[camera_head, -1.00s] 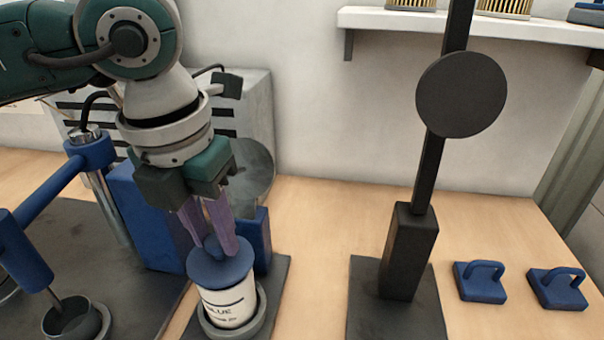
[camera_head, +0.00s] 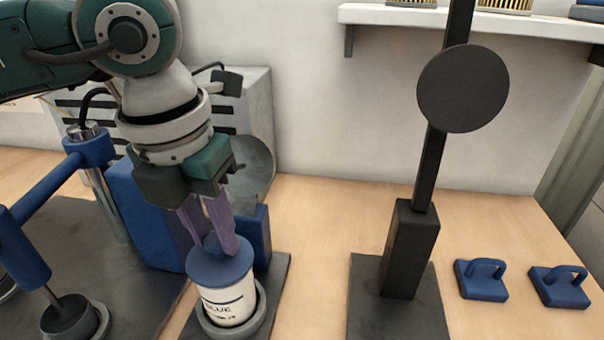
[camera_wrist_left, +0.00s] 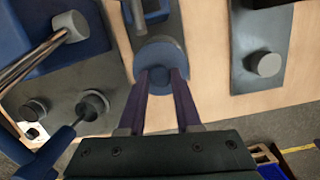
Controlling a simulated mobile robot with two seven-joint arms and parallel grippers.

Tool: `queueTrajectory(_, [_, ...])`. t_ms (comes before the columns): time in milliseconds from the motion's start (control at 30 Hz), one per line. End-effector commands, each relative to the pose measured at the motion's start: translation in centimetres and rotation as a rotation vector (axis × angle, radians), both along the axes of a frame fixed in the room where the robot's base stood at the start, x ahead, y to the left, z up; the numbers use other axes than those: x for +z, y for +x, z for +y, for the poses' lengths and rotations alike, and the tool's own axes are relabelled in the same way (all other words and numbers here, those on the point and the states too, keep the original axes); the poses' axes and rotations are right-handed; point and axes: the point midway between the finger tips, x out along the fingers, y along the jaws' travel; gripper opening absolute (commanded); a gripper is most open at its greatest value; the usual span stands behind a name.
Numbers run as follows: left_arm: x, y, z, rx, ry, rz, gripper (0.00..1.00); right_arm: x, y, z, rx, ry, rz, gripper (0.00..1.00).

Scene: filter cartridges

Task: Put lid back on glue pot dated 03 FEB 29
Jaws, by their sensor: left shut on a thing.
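The white glue pot (camera_head: 229,304) stands in a grey round holder (camera_head: 236,331) on a dark plate. Its label shows part of the word GLUE; the date is too small to read. A blue lid (camera_head: 218,271) with a knob lies over the pot's mouth, slightly tilted in the picture. I cannot tell whether it is fully seated. My left gripper (camera_head: 221,246) points down, its purple fingers shut on the lid's knob. The wrist view also shows the blue lid (camera_wrist_left: 160,53) between the fingers, hiding the pot beneath. My right gripper is out of view.
Two blue lids or blocks with handles, one nearer (camera_head: 482,280) and one farther right (camera_head: 560,287), lie on the table. A black stand (camera_head: 408,250) with a round disc rises right of the pot. A blue-armed fixture (camera_head: 45,185) and dark cup (camera_head: 70,318) are left.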

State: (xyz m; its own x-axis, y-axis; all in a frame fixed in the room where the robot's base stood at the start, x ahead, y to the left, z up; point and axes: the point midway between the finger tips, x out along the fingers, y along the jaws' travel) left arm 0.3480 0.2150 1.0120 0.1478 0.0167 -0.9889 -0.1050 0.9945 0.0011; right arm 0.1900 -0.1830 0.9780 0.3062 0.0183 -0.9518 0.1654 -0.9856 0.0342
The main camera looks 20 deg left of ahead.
Motion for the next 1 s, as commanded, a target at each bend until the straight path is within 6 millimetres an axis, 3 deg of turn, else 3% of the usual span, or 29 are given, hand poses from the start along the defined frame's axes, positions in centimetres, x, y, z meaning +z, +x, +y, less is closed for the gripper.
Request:
queueTrajectory(167, [0.02, 0.01, 0.00, 0.000, 0.000, 0.000, 0.00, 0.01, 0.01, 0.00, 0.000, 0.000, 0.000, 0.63])
queueTrajectory(200, [0.02, 0.01, 0.00, 0.000, 0.000, 0.000, 0.35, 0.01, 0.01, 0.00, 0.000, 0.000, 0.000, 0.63])
queueTrajectory(500, [0.01, 0.00, 0.00, 0.000, 0.000, 0.000, 0.68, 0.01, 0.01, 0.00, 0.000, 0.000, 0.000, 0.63])
queueTrajectory(667, [0.01, 0.00, -0.01, 0.000, 0.000, 0.000, 0.68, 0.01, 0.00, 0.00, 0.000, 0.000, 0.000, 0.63])
queueTrajectory(933, [0.00, 0.00, -0.01, 0.000, 0.000, 0.000, 0.97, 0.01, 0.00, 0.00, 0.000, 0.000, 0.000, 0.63])
queueTrajectory(1000, [0.00, 0.00, -0.01, 0.000, 0.000, 0.000, 0.98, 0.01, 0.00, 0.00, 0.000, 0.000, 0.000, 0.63])
